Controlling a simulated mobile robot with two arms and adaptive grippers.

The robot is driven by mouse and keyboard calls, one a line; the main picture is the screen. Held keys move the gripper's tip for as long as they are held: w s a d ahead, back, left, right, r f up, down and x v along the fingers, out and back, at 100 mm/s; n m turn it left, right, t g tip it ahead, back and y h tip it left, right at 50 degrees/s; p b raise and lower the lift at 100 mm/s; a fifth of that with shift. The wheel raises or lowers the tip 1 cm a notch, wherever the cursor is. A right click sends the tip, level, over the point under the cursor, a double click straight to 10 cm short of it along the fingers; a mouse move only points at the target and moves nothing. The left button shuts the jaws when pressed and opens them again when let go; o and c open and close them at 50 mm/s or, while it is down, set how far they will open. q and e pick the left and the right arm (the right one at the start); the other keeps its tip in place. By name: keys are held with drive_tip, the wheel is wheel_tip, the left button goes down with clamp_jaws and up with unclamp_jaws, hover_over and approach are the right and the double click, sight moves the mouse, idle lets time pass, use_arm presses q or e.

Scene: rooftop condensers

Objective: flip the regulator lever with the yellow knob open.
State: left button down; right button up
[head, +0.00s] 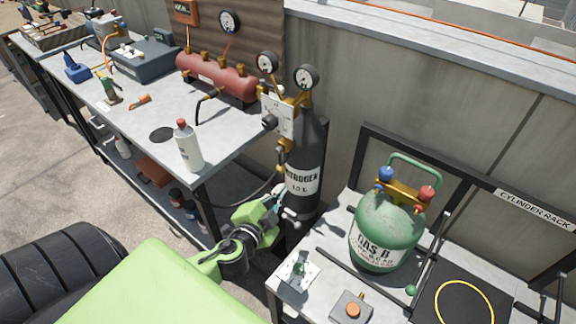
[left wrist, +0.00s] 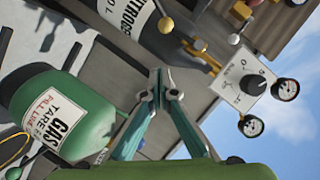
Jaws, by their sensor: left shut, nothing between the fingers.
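The regulator stands on the dark nitrogen cylinder (head: 304,182), with a pale panel (head: 279,118), a black dial and two gauges. In the left wrist view the panel (left wrist: 243,78) is at the right. A yellow knob (left wrist: 165,25) shows in front of the cylinder, beside brass fittings (left wrist: 202,55); a white knob (left wrist: 234,39) is to its right. I cannot make out the yellow knob in the head view. My left gripper (head: 277,200) is in front of the cylinder's lower part. In the left wrist view its fingertips (left wrist: 161,88) are together, empty and apart from the yellow knob.
A green gas tank (head: 385,235) stands on the rack table to the right. A white bottle (head: 188,147) stands near the workbench's corner. A dark hose hangs between bench and cylinder. A small box with an orange button (head: 352,309) is at the front.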

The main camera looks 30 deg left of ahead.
sight(284, 167)
use_arm(q)
drive_tip(key=shift+t, duration=0.3)
drive_tip(key=w+a+f, duration=0.1)
drive_tip(key=w, duration=0.2)
drive_tip(key=w+a+f, duration=0.1)
drive_tip(key=w+a, duration=0.1)
drive_tip(key=w, duration=0.1)
drive_tip(key=w+a+f, duration=0.1)
drive_tip(key=w, duration=0.2)
drive_tip(key=shift+w+a+p, duration=0.25)
drive_tip(key=shift+a+p, duration=0.1)
drive_tip(key=shift+a, duration=0.05)
use_arm(e)
drive_tip(key=shift+s+r, duration=0.25)
drive_tip(key=shift+r, duration=0.1)
use_arm(q)
drive_tip(key=a+f+m+b, duration=0.1)
drive_tip(key=b, duration=0.2)
drive_tip(key=shift+a+r, duration=0.1)
drive_tip(key=shift+r, duration=0.1)
use_arm(e)
wheel_tip(284, 167, down, 3)
drive_tip(key=shift+s+r, duration=0.1)
